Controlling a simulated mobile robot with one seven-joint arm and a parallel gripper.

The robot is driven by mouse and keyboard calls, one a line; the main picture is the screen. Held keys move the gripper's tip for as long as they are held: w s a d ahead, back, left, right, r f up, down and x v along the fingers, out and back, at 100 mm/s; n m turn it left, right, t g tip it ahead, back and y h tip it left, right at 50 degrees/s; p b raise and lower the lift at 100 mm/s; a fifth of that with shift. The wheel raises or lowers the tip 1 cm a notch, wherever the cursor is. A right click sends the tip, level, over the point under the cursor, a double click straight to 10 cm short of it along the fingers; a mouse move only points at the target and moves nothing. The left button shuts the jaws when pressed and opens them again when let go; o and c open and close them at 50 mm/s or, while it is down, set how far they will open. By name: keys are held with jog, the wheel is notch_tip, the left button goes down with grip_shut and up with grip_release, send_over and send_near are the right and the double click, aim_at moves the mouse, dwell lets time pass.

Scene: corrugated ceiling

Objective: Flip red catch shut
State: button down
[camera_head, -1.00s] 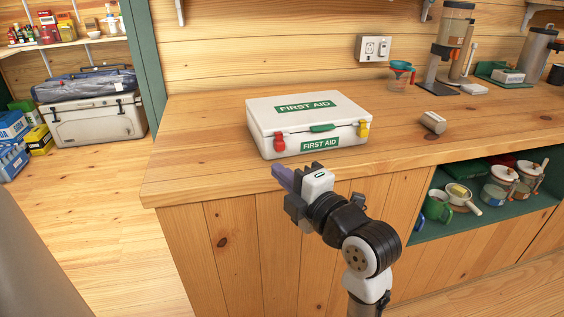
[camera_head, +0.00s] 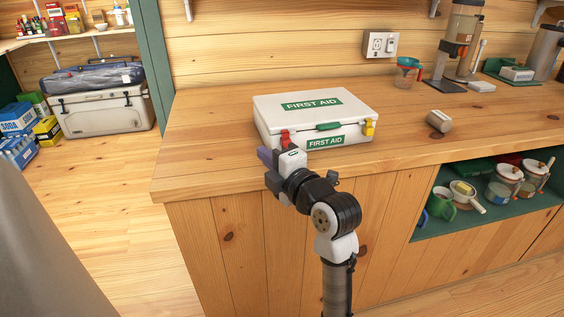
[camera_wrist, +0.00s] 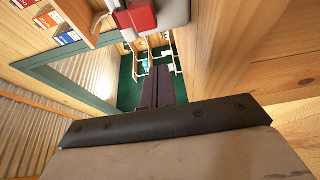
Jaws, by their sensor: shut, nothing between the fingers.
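The white first aid box (camera_head: 350,103) sits on the wooden counter with its lid down. Its red catch (camera_head: 285,136) is at the front left corner, its lower part hidden behind my gripper. In the wrist view the red catch (camera_wrist: 141,14) shows at the top edge beside the white box wall (camera_wrist: 174,12). I cannot tell whether the catch is fastened. My gripper (camera_head: 265,156) is shut and empty, its purple fingers just in front of and left of the catch. The fingers (camera_wrist: 155,92) also show in the wrist view, below the catch. Contact is not clear.
A yellow catch (camera_head: 369,128) and green handle (camera_head: 327,126) are on the box front. A metal cup (camera_head: 439,121) lies to the right on the counter (camera_head: 215,140). The counter left of the box is clear. Mugs and jars fill the open shelf below right.

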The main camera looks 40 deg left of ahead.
aim_at(271, 142)
jog(key=shift+x, duration=0.85)
jog(key=shift+w+d+p, duration=0.4)
jog(key=shift+w+d, duration=0.55)
jog(key=shift+w, duration=0.2)
jog(key=shift+w+d, duration=0.35)
jog(key=shift+w, duration=0.1)
